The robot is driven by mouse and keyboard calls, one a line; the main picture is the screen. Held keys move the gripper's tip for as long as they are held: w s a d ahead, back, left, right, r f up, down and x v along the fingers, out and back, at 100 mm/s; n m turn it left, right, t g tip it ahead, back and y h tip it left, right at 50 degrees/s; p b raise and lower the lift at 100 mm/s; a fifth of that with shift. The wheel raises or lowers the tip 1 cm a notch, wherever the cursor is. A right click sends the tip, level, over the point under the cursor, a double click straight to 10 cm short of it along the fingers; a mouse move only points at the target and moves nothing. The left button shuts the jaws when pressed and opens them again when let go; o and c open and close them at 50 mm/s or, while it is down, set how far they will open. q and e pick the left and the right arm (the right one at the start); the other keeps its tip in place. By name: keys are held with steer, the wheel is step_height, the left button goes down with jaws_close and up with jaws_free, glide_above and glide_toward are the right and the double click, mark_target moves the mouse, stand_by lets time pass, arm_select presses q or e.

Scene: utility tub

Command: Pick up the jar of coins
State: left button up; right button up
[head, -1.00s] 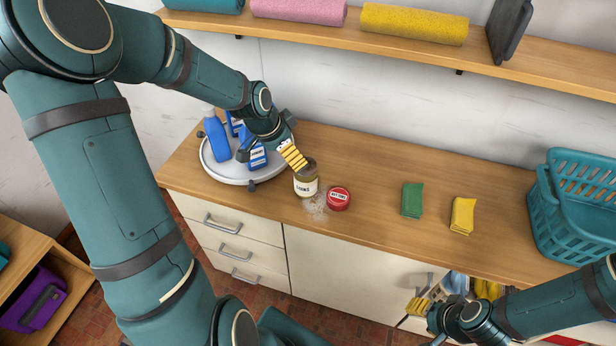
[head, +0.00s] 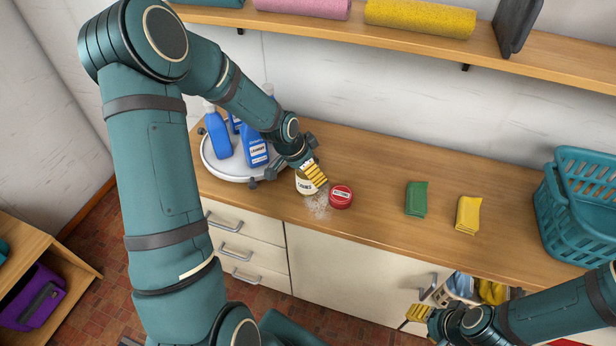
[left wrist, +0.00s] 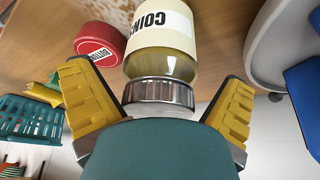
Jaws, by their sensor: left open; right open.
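The jar of coins (head: 305,186) stands on the wooden counter, with a cream label reading COINS. My left gripper (head: 313,173) is at the jar and hides most of its upper part in the head view. In the left wrist view the jar (left wrist: 160,40) lies between the two yellow fingers of my left gripper (left wrist: 157,85), its metal lid towards the palm. The fingers are open, with a gap on both sides of the lid. My right gripper (head: 417,315) is open and empty, low in front of the cabinet.
A red lidded tin (head: 341,197) stands close right of the jar, beside a pale scattered patch (head: 317,206). A white round tray (head: 232,172) with blue bottles is at left. Green (head: 416,198) and yellow cloths (head: 468,214) and a teal basket (head: 575,215) are further right.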

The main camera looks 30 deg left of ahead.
arm_select(q)
steer(key=c, duration=1.3)
steer(key=shift+r, duration=0.1)
